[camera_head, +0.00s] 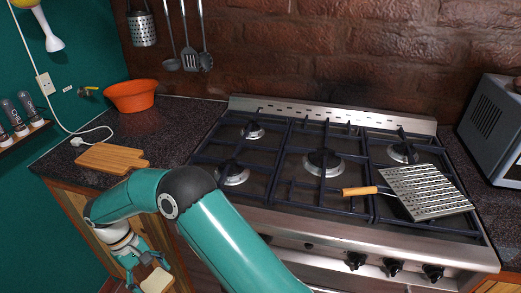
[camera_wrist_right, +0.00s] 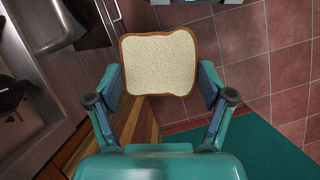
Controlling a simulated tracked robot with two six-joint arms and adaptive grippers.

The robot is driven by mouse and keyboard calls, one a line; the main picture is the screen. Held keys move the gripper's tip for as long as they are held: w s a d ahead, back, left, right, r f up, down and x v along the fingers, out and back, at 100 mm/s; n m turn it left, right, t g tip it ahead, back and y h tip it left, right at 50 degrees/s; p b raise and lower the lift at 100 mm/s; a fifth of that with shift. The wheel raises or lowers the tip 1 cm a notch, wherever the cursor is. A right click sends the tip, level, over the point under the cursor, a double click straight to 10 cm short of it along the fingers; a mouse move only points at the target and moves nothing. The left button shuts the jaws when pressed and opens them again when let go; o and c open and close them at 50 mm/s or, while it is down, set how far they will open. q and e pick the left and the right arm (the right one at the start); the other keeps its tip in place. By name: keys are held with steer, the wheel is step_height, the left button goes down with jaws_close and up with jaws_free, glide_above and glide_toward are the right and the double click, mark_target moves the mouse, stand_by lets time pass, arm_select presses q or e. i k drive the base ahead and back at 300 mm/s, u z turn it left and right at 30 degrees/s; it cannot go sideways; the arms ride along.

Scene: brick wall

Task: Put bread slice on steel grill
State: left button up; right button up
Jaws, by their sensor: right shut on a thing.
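The bread slice (camera_head: 157,281) is low at the lower left of the head view, in front of the counter. In the right wrist view the bread slice (camera_wrist_right: 158,62) is pale with a brown crust. My right gripper (camera_wrist_right: 160,85) is shut on it, one finger at each side edge. The right gripper (camera_head: 148,268) also shows in the head view, below the counter top. The steel grill (camera_head: 430,192) is a ridged metal plate with a wooden handle (camera_head: 360,191) pointing left. It lies on the right side of the stove, far from the bread. My left gripper is not in view.
A black-grated stove (camera_head: 322,163) fills the middle. A wooden board (camera_head: 112,158) and an orange bowl (camera_head: 131,95) are on the left counter. A grey appliance (camera_head: 495,125) stands at the right. Utensils (camera_head: 188,58) hang on the brick wall. Tiled floor (camera_wrist_right: 285,70) shows below the bread.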

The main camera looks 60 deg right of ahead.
mark_target(424, 187)
steer(key=z, duration=0.35)
steer(key=k, duration=1.05)
steer(key=z, duration=1.3)
steer(key=k, duration=0.6)
steer(key=u, duration=0.05)
steer(key=i, duration=0.6)
steer(key=u, duration=0.1)
